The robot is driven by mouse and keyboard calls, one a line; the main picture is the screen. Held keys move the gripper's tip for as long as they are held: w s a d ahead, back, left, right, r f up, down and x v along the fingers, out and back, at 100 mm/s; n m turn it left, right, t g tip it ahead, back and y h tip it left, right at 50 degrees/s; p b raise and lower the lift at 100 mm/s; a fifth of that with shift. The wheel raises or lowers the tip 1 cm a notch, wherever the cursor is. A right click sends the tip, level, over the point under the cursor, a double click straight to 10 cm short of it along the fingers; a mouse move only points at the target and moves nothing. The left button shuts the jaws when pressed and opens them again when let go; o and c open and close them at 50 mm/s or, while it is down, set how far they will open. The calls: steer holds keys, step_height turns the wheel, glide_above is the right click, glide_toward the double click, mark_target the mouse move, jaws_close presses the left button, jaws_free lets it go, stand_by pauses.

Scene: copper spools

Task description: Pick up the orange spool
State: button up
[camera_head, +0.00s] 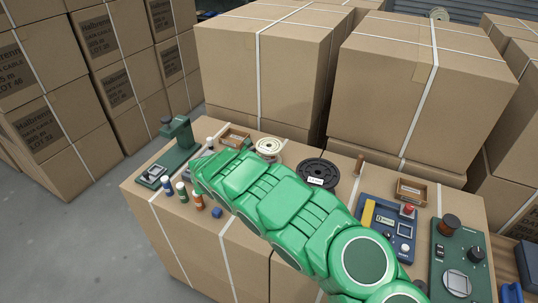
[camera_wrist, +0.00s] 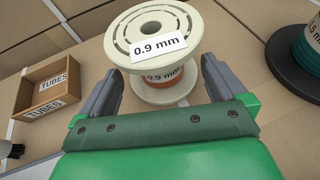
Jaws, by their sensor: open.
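The spool (camera_wrist: 165,88) has cream flanges, "0.9 mm" labels and an orange-brown winding between the flanges. It stands on the cardboard surface in the wrist view. My gripper (camera_wrist: 163,70) is open, with one grey finger to the left of the spool and one to the right. The fingertips flank its lower part. I cannot tell whether either finger touches it.
A black-flanged spool with green winding (camera_wrist: 302,45) stands close on the right; its black top (camera_head: 317,172) shows in the head view. A wooden TUBES box (camera_wrist: 52,88) is at left. Small bottles (camera_head: 182,189) and a blue device (camera_head: 385,228) flank my arm. Large cartons (camera_head: 262,70) rise behind.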

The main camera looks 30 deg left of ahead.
steer(key=shift+x, duration=1.65)
steer(key=shift+a, duration=0.1)
steer(key=c, duration=1.5)
steer(key=shift+o, duration=0.2)
steer(key=shift+r, duration=0.1)
